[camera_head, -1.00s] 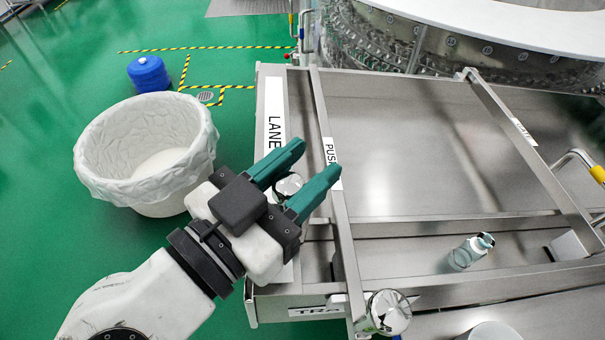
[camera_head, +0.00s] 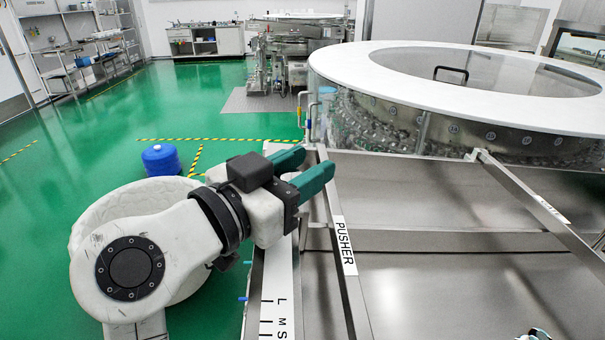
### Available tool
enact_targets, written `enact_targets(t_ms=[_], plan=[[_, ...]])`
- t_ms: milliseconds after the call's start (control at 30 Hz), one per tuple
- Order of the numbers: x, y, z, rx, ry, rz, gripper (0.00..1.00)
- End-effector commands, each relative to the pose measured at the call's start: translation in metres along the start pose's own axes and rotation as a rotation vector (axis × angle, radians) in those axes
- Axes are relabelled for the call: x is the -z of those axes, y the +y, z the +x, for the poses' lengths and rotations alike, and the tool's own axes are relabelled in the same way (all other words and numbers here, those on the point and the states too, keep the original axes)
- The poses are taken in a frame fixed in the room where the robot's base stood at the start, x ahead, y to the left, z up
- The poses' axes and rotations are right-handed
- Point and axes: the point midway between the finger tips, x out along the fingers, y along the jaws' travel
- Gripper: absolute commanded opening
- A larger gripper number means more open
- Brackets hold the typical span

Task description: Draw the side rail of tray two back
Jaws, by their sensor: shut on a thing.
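My gripper (camera_head: 303,172) has two green fingers and lies at the far left corner of the steel tray frame (camera_head: 405,241). A bar marked PUSHER (camera_head: 345,262) runs from beside the fingertips toward the front. Left of it is a white scale strip (camera_head: 280,300) with letters L, M, S. No tray number shows.
A round washer (camera_head: 470,100) with a white rim stands behind the tray. A lined white bin (camera_head: 105,205) is partly hidden behind my arm. A blue container (camera_head: 163,160) stands on the green floor (camera_head: 100,135), which is open to the left.

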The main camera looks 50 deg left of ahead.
Motion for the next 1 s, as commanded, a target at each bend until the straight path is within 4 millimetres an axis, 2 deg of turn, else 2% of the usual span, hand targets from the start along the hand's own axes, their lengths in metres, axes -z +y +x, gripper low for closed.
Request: enact_targets(t_ms=[33, 233, 567, 667, 1000], plan=[[-0.001, -0.001, -0.001, 0.002, -0.001, -0.003, 0.41], [-0.001, 0.000, -0.001, 0.001, -0.001, -0.002, 0.61], [-0.001, 0.000, -0.006, 0.002, 0.001, -0.001, 0.61], [-0.002, -0.001, -0.018, 0.002, 0.001, -0.001, 0.61], [-0.003, -0.001, -0.082, 0.004, 0.000, -0.001, 0.61]])
